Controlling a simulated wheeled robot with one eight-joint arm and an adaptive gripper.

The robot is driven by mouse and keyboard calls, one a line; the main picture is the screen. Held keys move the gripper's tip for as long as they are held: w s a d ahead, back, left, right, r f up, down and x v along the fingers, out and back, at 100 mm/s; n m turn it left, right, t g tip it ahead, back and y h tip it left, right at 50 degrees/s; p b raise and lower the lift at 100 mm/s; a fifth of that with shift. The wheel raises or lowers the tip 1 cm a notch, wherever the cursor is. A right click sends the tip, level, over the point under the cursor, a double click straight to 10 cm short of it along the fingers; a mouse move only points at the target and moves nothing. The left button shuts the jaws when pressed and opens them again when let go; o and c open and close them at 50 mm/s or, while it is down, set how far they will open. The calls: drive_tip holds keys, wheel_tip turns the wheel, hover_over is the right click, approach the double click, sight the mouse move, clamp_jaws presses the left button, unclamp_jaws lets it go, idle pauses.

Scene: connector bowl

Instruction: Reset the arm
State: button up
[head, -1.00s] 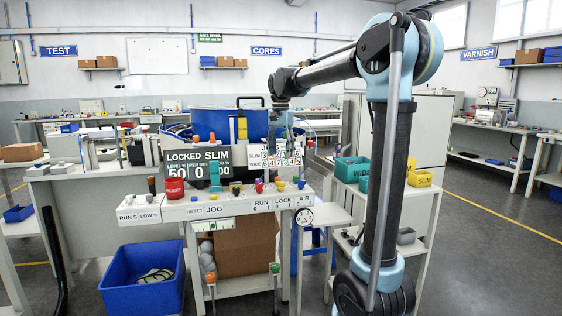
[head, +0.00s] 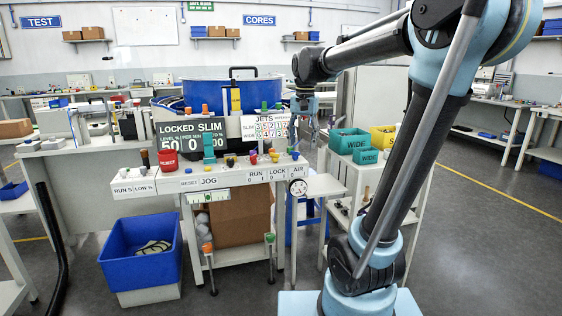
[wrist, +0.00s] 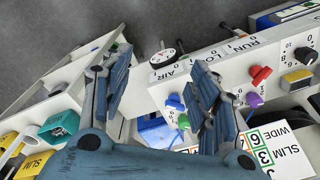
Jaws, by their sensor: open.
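My arm reaches from the right over the front of the machine console (head: 215,180). My gripper (wrist: 158,62) is open in the wrist view, with its two blue-grey fingers spread and nothing between them. In the head view my gripper (head: 308,128) hangs small beside the right edge of the JETS board (head: 268,124), above the console's right end. In the wrist view the console's RUN, LOCK and AIR panel (wrist: 205,60) with its coloured knobs lies beyond and right of the fingers. I cannot tell the exact gap between fingers and console.
Green WIDE bins (head: 349,141) and a yellow bin (head: 384,137) stand on a side cart right of the console. A big blue bowl (head: 205,92) stands behind the boards.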

drive_tip(key=s+d+f+n, duration=0.1)
drive_tip(key=s+d+f, duration=0.3)
drive_tip(key=s+f, duration=0.3)
drive_tip(key=s+d+f+n+t, duration=0.1)
drive_tip(key=s+d+f, duration=0.2)
drive_tip(key=s+f, duration=0.5)
drive_tip(key=s+d+f+n, duration=0.2)
drive_tip(key=s+d+f, duration=0.2)
drive_tip(key=s+f, duration=0.3)
drive_tip(key=shift+s+d+f, duration=0.25)
drive_tip(key=shift+d, duration=0.05)
drive_tip(key=shift+w+f, duration=0.2)
drive_tip(key=shift+w, duration=0.2)
